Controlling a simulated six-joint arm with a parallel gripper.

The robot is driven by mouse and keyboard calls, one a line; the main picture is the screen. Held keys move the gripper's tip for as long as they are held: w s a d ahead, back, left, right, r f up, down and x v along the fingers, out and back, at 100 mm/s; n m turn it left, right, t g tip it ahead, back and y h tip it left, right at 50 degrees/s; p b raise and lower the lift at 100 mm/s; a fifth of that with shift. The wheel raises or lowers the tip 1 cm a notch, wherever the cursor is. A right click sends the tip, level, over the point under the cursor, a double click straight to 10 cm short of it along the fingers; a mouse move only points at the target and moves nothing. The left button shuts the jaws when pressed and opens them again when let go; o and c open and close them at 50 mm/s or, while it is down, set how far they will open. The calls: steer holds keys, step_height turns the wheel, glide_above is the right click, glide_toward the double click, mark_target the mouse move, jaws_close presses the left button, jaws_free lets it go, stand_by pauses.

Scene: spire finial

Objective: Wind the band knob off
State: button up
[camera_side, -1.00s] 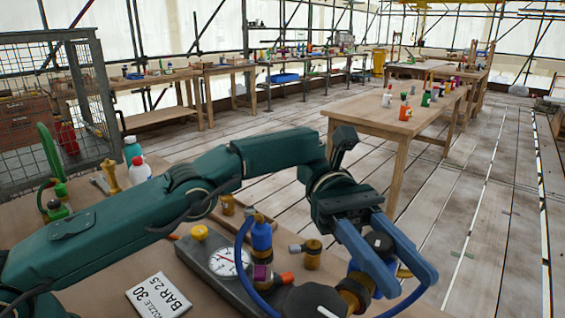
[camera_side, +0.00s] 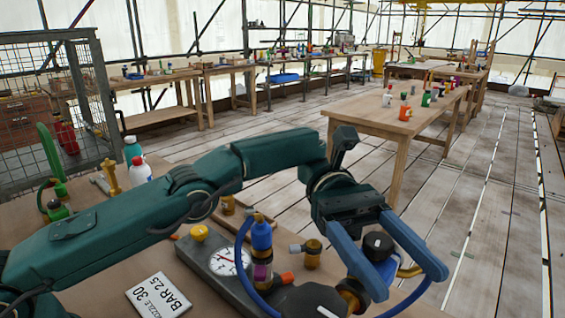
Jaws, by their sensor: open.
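A black knob (camera_side: 378,244) with a pale mark on top sits between the two blue fingers of my gripper (camera_side: 408,282). A blue part shows just below it. The fingers are spread open, one on each side, with visible space between the knob and the right finger. Contact with the left finger cannot be told. A second black knob (camera_side: 314,300) stands at the bottom edge, partly cut off. I cannot tell for sure which of the two is the band knob. Brass fittings (camera_side: 352,297) beside the fingers are partly hidden by the left finger.
A grey block with a white dial gauge (camera_side: 228,261) lies left of my gripper, beside a blue bottle-like part (camera_side: 262,236) and a curved blue hose (camera_side: 240,250). A brass fitting (camera_side: 312,255) stands close by. A white card (camera_side: 160,297) lies on the bench in front.

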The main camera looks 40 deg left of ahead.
steer(key=shift+w+d+n+t+h, duration=0.1)
steer(key=shift+w+n+t+h, duration=0.1)
steer(key=shift+n+t+h, duration=0.95)
steer(key=shift+w+n+t, duration=0.2)
steer(key=shift+n+t, duration=0.55)
steer(key=shift+t, duration=0.7)
steer(key=n+t, duration=0.1)
steer(key=t, duration=0.1)
steer(key=n+t, duration=0.1)
steer(key=t, duration=0.1)
steer(key=w+n+t, duration=0.1)
steer(key=n+t, duration=0.1)
steer(key=shift+d+h, duration=0.1)
steer(key=shift+h, duration=0.25)
steer(key=a+t, duration=0.1)
steer(key=a, duration=0.4)
steer(key=w+a+r+n+t+y, duration=0.1)
steer(key=w+a+r+n+t, duration=0.2)
steer(key=r, duration=0.4)
steer(key=w+a+r+n+t+y, duration=0.1)
steer(key=w+r+n+t, duration=0.15)
steer(key=r+t, duration=0.4)
steer(key=w+a+r+n+t+y, duration=0.4)
steer(key=a+r+n+t+y, duration=0.4)
steer(key=n, duration=0.7)
steer(key=shift+a+r+y, duration=1.1)
steer(key=shift+a+r, duration=0.4)
steer(key=shift+a, duration=0.35)
